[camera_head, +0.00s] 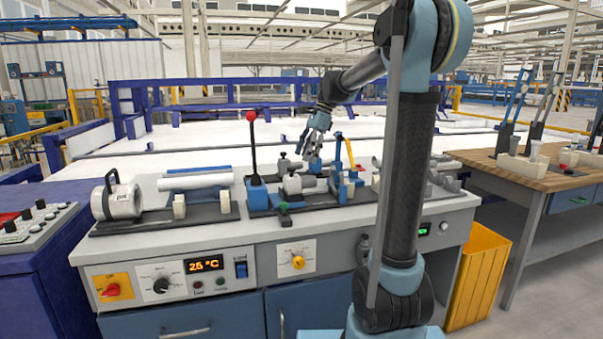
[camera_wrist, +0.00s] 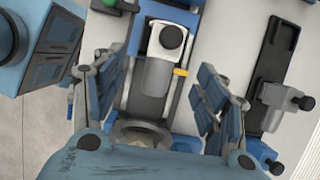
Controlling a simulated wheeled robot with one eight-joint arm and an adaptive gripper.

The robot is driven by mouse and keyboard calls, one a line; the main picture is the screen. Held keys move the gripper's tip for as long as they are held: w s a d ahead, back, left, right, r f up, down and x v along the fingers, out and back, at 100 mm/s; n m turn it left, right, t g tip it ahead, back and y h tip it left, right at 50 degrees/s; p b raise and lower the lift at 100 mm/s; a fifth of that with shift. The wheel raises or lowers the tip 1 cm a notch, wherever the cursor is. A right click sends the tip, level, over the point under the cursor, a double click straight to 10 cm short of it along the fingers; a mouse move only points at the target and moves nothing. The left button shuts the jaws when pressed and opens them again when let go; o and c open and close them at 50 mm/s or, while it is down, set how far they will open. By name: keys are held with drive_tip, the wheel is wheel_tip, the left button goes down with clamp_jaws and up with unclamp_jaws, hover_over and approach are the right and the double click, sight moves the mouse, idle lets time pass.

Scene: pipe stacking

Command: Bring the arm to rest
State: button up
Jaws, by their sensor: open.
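My gripper (camera_head: 312,142) hangs at the end of my arm above the clamp fixture in the middle of the workbench (camera_head: 190,245). In the wrist view my gripper (camera_wrist: 165,95) has its two fingers spread wide, with nothing held between them. The clamp fixture (camera_head: 294,187) has a grey cylindrical part with a dark knob. This grey part (camera_wrist: 157,75) shows between and beyond the fingers in the wrist view. Whether the fingers touch anything cannot be told.
A red-knobbed lever (camera_head: 252,145) stands left of the clamp fixture. A white pipe (camera_head: 195,181) lies on supports at the left, beside a round white device (camera_head: 117,200). A yellow bin (camera_head: 478,270) and a wooden table (camera_head: 515,170) stand at the right.

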drive_tip(key=s+d+f+n+t+h, duration=0.1)
drive_tip(key=s+d+f+n, duration=0.35)
drive_tip(key=s, duration=0.55)
drive_tip(key=s+d+f+n+t+h, duration=0.1)
drive_tip(key=s+d+f+n, duration=0.2)
drive_tip(key=s+d+f, duration=0.45)
drive_tip(key=s+d+f+n+h, duration=0.1)
drive_tip(key=s+d+f+n, duration=0.1)
drive_tip(key=s+f, duration=0.4)
drive_tip(key=s+d+f+n+t+h, duration=0.1)
drive_tip(key=s+d+f+n, duration=0.1)
drive_tip(key=s+f+n, duration=0.3)
drive_tip(key=s+f, duration=0.1)
drive_tip(key=s, duration=0.3)
drive_tip(key=shift+d, duration=0.4)
